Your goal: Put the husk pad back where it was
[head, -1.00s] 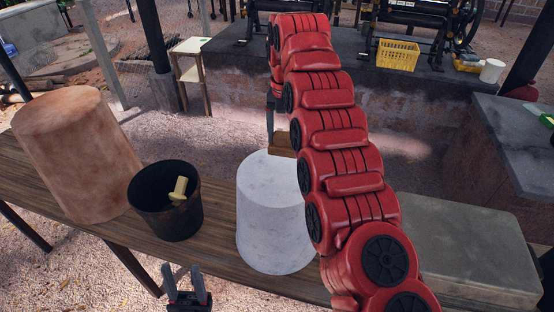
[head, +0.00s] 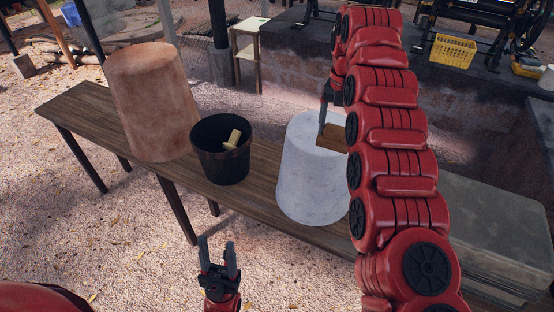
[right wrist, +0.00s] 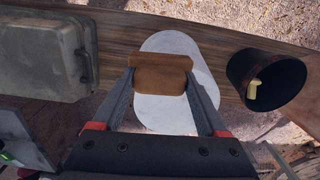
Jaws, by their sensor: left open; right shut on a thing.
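The husk pad appears to be the brown block (head: 333,138); it also shows in the right wrist view (right wrist: 160,73). My right gripper (head: 324,122) is shut on it, with one finger on each side in the right wrist view (right wrist: 160,88). The pad overlaps the top of a white upturned tub (head: 312,185) in both views. I cannot tell whether it touches the tub. My right arm hides part of the pad in the head view. My left gripper (head: 218,258) is open and empty, in front of the bench.
The wooden bench (head: 262,178) also carries a large reddish-brown tub (head: 152,105), a black bucket (head: 222,165) with a pale yellow object (head: 233,139) inside, and a grey lidded case (head: 495,225) at right. A yellow basket (head: 458,52) stands on the ledge behind.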

